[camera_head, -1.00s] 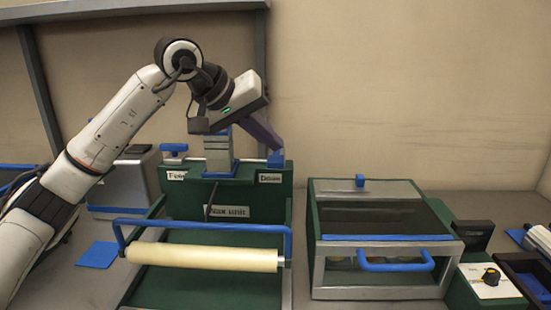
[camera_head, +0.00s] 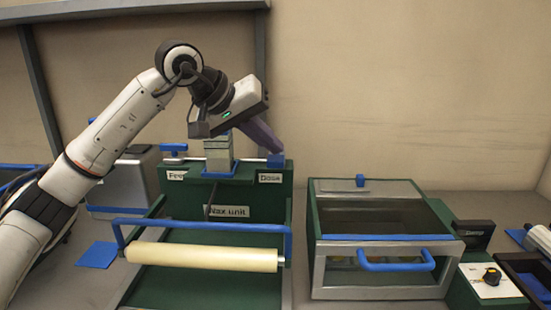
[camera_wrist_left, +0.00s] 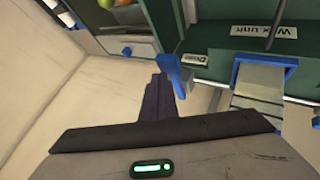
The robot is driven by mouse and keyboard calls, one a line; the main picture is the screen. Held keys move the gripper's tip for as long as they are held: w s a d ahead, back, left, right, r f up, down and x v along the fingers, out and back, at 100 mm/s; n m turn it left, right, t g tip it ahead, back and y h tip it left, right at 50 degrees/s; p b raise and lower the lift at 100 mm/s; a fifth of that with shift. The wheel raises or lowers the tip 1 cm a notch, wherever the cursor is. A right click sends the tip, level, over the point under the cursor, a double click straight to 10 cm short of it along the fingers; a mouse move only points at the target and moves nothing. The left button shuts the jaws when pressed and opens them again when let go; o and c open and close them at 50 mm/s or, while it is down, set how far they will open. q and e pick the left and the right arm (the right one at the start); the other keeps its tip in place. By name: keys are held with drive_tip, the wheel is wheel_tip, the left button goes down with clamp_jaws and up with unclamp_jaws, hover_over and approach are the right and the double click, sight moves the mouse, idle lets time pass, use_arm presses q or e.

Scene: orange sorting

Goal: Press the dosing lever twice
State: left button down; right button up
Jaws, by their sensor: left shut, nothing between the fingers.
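The green wax unit (camera_head: 230,212) has a "Dose" label at its upper right. The blue dosing lever (camera_head: 275,160) stands beside that label, at the unit's top right corner. My left gripper (camera_head: 279,150) reaches over the unit from the left, its purple fingers shut and pointing down at the lever. In the left wrist view, the shut fingers (camera_wrist_left: 158,88) end right beside the blue lever (camera_wrist_left: 173,70); I cannot tell whether they touch. The lever's lower part is partly hidden. My right gripper is out of view.
A second blue lever (camera_head: 173,149) stands at the unit's left corner. A pale roller (camera_head: 205,257) and a blue bar (camera_head: 200,225) lie across its front. A glass-topped box (camera_head: 330,190) stands to the right, with a control box (camera_head: 485,285) beyond.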

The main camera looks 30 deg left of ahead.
sight(274, 158)
use_arm(q)
drive_tip(key=shift+f+b, duration=0.95)
drive_tip(key=shift+f, duration=0.55)
idle(1.0)
drive_tip(key=shift+r, duration=0.15)
idle(0.4)
drive_tip(key=shift+r+p, duration=1.75)
drive_tip(key=shift+p, duration=0.05)
wheel_tip(274, 158, up, 5)
drive_tip(key=p, duration=0.4)
drive_tip(key=shift+r+p, duration=0.1)
drive_tip(key=shift+p, duration=0.3)
